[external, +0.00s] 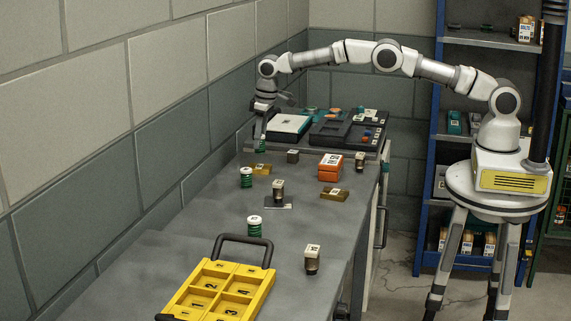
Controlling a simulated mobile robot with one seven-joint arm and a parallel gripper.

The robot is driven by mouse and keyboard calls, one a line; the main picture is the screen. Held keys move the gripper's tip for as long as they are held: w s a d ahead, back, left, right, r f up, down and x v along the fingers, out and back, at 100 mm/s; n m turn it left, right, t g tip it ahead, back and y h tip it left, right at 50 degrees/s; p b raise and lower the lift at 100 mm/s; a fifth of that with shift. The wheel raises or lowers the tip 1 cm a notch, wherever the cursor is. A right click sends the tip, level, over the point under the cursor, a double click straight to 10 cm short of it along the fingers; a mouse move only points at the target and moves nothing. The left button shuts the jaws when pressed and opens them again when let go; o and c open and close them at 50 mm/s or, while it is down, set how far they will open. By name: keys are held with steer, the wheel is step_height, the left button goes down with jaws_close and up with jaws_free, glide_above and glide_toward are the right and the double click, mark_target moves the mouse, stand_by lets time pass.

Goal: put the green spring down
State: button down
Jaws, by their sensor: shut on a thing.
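My gripper (259,136) points down over the far left part of the grey bench, close to the wall. It is shut on a green spring (262,147), which shows small and partly covered below the fingers. I cannot tell whether this spring touches the bench top. Two similar green springs with white tops stand upright on the bench: one (246,178) nearer than my gripper, the other (254,227) nearer still, behind the yellow tray.
A yellow tray (184,292) with numbered compartments and dark handles lies in front. Brown blocks (334,195), an orange box (330,168), a small dark block (292,156) and metal cylinders (312,262) stand about. Dark trays (327,133) fill the back. The bench's left middle is clear.

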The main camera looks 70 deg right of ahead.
mark_target(259, 153)
steer(key=shift+a+f, duration=0.2)
steer(key=shift+f, duration=2.15)
steer(key=shift+c, duration=2.2)
jaws_free()
steer(key=shift+r, duration=0.1)
steer(key=shift+r, duration=0.1)
